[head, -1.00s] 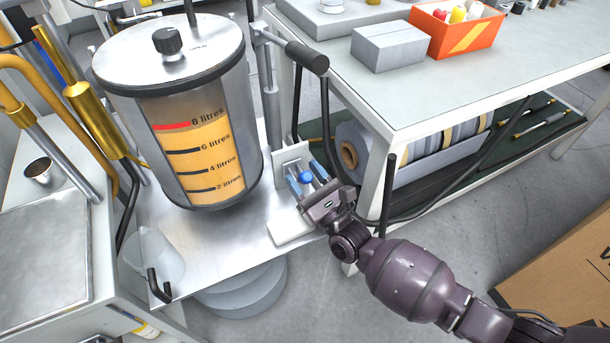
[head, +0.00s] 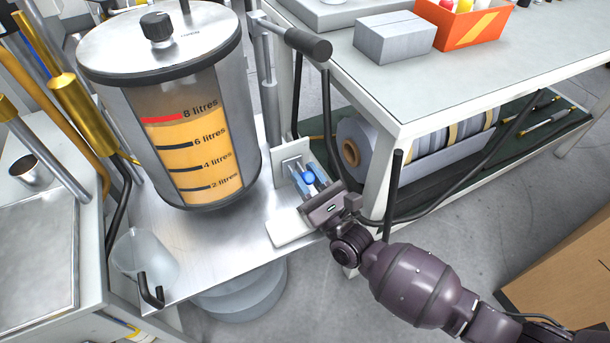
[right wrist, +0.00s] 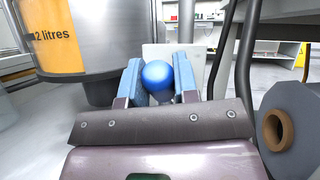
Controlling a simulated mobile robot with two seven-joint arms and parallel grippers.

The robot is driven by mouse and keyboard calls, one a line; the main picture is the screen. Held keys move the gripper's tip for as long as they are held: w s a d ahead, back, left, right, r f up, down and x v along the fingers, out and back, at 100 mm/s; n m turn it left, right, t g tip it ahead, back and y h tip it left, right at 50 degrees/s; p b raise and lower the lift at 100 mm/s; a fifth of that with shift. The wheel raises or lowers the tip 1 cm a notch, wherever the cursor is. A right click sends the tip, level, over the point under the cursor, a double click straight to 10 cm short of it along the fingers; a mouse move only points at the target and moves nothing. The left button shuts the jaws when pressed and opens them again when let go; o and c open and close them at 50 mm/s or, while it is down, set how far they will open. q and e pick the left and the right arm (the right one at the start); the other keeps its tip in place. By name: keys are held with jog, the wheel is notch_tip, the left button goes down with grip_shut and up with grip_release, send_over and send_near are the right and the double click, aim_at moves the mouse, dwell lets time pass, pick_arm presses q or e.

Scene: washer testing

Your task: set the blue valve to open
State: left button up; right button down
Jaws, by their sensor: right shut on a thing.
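The blue valve (head: 309,178) shows as a round blue knob in front of a white plate, just right of the tank. In the right wrist view the blue valve (right wrist: 157,75) sits between my two blue-padded fingers. My right gripper (head: 309,179) is shut on it, and it also shows in the right wrist view (right wrist: 158,80). The finger pads lie at the left and right sides of the knob. The valve's stem and any position mark are hidden, so I cannot tell its setting. My left gripper is not in view.
The tank (head: 170,100) with litre marks stands close left of the valve. A workbench (head: 420,85) with a grey box (head: 395,38) and an orange bin (head: 463,25) is at the right. A clear beaker (head: 146,255) stands at the metal table's left front. A black hose hangs near my right gripper.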

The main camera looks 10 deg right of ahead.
jog(key=shift+f, duration=0.1)
dwell(0.3)
jog(key=c, duration=0.9)
grip_release()
jog(key=shift+o, duration=0.2)
jog(key=shift+s+d, duration=0.1)
jog(key=v, duration=1)
jog(key=shift+s+f, duration=0.2)
jog(key=shift+f, duration=0.05)
jog(key=shift+d, duration=0.15)
